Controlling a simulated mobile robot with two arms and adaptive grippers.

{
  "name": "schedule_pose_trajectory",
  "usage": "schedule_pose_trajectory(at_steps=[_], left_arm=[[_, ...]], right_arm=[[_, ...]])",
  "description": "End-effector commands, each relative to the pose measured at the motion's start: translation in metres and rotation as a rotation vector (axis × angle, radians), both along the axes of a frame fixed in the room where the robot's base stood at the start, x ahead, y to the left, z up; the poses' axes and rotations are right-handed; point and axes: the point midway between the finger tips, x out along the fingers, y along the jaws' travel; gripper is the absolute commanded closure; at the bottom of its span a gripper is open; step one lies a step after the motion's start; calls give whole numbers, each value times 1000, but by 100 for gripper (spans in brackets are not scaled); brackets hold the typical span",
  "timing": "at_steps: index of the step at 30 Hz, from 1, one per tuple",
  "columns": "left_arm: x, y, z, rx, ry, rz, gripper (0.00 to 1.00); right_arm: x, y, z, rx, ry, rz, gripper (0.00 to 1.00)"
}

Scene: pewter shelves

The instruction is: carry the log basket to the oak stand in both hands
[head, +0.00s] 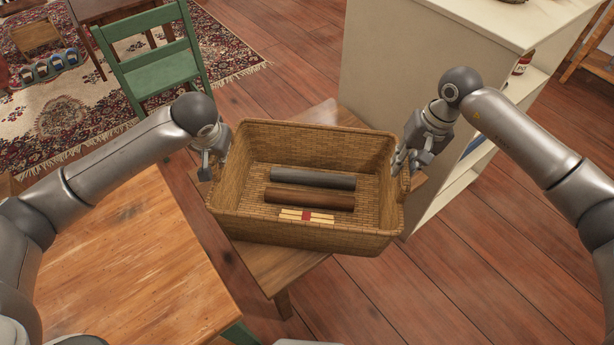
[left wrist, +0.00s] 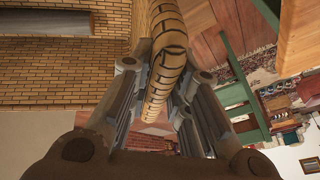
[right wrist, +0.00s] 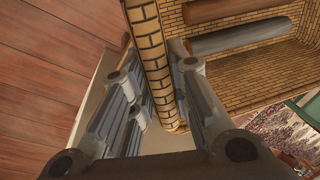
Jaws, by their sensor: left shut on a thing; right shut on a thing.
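The wicker log basket (head: 290,233) is in the middle of the head view, looking level. In it lie a grey log (head: 313,179), a brown log (head: 310,199) and a small bundle of pale sticks with a red band (head: 306,215). My left gripper (head: 213,166) is shut on the basket's left end; the left wrist view shows its fingers either side of a woven edge (left wrist: 166,60). My right gripper (head: 408,163) is shut on the right end, likewise around a woven edge (right wrist: 149,50). A brown wooden stand (head: 268,264) shows beneath the basket; I cannot tell whether they touch.
A worn wooden table (head: 130,270) is at the lower left. A green chair (head: 155,70) stands on a patterned rug (head: 70,115) at the upper left. A cream shelf unit (head: 425,60) is close behind and right of the basket. Plank floor is clear at the lower right.

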Motion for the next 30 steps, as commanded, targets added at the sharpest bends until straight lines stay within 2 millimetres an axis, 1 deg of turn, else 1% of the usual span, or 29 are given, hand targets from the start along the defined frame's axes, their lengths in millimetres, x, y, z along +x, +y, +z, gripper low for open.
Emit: schedule_pose_trajectory(at_steps=[1, 2, 6, 7, 16, 19, 23, 30], left_arm=[[2, 2, 0, 2, -8, 4, 100], [0, 2, -3, 3, -1, 3, 81], [0, 1, -2, 2, -1, 2, 63], [0, 1, -2, 1, 0, 2, 60], [0, 0, -1, 1, 0, 0, 60], [-2, -1, 5, -1, -3, -1, 60], [-9, -4, 24, -1, -4, -2, 60], [-29, -13, 71, -1, -5, -1, 60]], right_arm=[[2, -1, -1, 1, -6, -2, 100], [0, -1, -3, -3, 0, -2, 81], [0, -1, -2, -2, 1, -2, 63], [0, -1, -2, -2, 1, -2, 60], [0, 0, -2, 0, 0, 0, 60], [0, 0, -2, 0, 0, 0, 60], [0, 0, -2, 0, 0, 0, 60], [0, 0, -2, 0, 0, 0, 60]])
